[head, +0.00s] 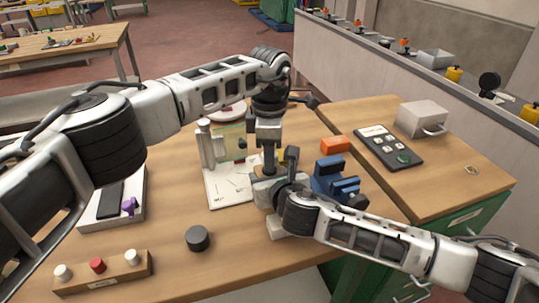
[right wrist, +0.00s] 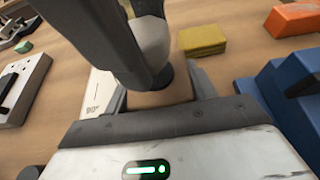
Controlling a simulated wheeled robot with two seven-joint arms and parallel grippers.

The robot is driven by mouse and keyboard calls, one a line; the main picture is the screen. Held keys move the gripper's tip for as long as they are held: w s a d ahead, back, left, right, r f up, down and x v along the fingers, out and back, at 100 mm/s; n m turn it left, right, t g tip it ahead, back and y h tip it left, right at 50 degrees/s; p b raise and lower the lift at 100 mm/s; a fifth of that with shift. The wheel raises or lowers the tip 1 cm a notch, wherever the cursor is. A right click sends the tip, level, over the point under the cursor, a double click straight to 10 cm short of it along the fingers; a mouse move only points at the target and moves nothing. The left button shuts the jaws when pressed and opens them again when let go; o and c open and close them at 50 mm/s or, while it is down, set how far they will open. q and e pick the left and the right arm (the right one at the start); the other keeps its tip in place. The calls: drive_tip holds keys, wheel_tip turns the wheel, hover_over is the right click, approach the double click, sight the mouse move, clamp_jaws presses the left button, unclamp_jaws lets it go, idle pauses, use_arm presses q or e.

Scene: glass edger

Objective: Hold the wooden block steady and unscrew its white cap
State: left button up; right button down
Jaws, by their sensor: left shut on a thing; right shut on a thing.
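My left gripper (head: 269,170) points down over the middle of the table. In the right wrist view its dark fingers come from the top around a pale rounded thing that looks like the white cap (right wrist: 151,42). My right gripper (head: 267,190) reaches in from the right, just below the left one. Its fingers are shut on the wooden block (right wrist: 160,95), a brown piece directly beneath the cap. The grippers mostly hide block and cap in the head view; whether the cap still touches the block cannot be told.
A blue stepped fixture (head: 336,180) and an orange block (head: 335,145) stand close right of the grippers. A yellow stack (right wrist: 202,40) lies beyond. A white-based panel stand (head: 220,190) is left. A dark puck (head: 198,238) and a knobbed wooden strip (head: 115,278) are in front.

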use_arm(q)
drive_tip(key=shift+r, duration=0.65)
drive_tip(key=shift+r, duration=2)
use_arm(e)
drive_tip(key=shift+c, duration=2.1)
unclamp_jaws()
